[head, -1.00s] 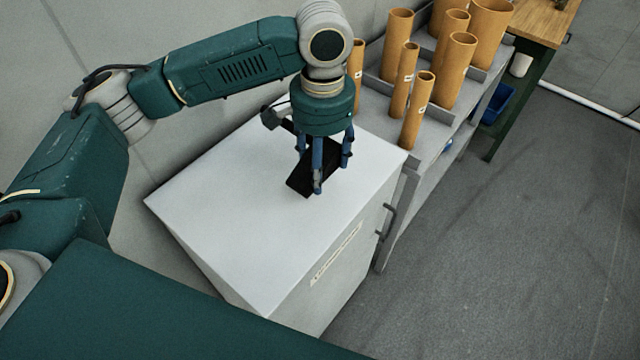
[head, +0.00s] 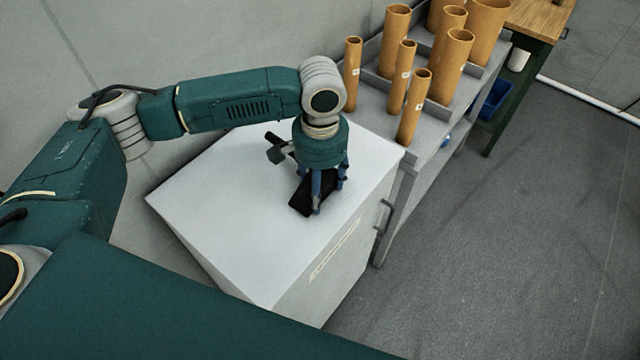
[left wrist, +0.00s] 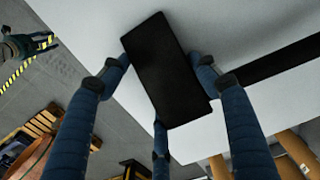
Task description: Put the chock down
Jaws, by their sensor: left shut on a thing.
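The black chock (head: 301,199) is at the white top of a cabinet (head: 215,205), towards its right part. My left gripper (head: 322,192) points down from above and is shut on the chock. In the left wrist view the chock (left wrist: 166,70) is a dark block, with blue fingers of the gripper (left wrist: 160,90) at its sides and one below it. The fingers hide part of the chock in the head view. I cannot tell whether its underside touches the cabinet top. My right gripper is not in view.
Grey shelving (head: 425,150) with several upright orange-brown tubes (head: 410,122) stands close behind the cabinet at the right. The left and front parts of the cabinet top are bare. A wooden workbench (head: 540,18) and open floor lie to the right.

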